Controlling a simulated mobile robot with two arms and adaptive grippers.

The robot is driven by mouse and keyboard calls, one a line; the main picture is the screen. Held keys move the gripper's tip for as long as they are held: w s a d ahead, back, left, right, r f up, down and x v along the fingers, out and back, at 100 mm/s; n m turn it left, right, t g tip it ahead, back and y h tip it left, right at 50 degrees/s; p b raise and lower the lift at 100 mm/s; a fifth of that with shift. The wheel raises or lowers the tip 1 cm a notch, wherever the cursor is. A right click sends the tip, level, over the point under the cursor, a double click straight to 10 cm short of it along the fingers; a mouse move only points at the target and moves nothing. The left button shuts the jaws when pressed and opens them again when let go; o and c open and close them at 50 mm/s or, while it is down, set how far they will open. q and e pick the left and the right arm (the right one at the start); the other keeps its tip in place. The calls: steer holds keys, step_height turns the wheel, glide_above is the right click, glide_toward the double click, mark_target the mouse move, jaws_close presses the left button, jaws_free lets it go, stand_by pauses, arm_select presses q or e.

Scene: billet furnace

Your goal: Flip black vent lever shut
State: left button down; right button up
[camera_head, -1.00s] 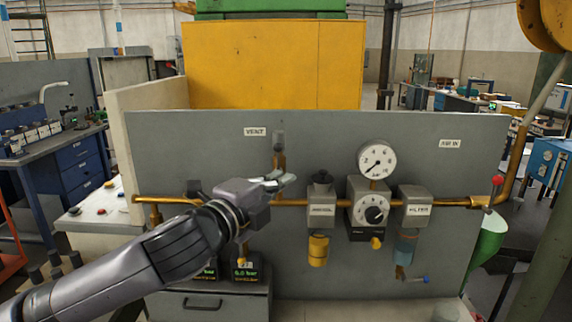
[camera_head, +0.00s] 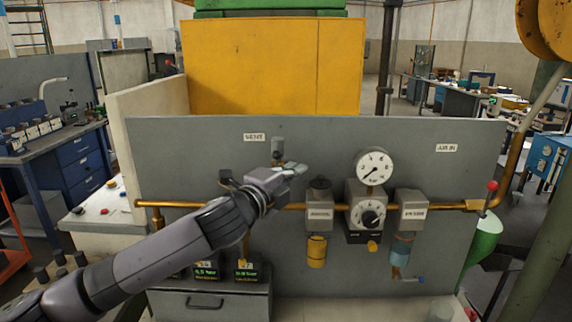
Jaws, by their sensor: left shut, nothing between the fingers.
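The vent fitting (camera_head: 278,147) is a grey cylinder on a brass stem, right of the white VENT label (camera_head: 254,137) on the grey panel. My left gripper (camera_head: 301,169) is shut and empty, its fingertips pointing right, just below and right of the fitting in the picture. The gripper overlaps the lower stem. I cannot make out the black vent lever; it may be hidden behind the gripper. I cannot tell whether the fingers touch anything. My right gripper is not in view.
A brass pipe (camera_head: 294,207) runs across the panel (camera_head: 450,260). Right of my gripper are a black-knobbed valve (camera_head: 320,190), a pressure gauge (camera_head: 374,167), a regulator (camera_head: 366,216) and a filter (camera_head: 411,210). A red-knobbed lever (camera_head: 491,186) is at the right edge. Displays sit below.

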arm_select(q)
steer(key=shift+a, duration=1)
steer(key=shift+d, duration=0.2)
steer(key=shift+a, duration=0.1)
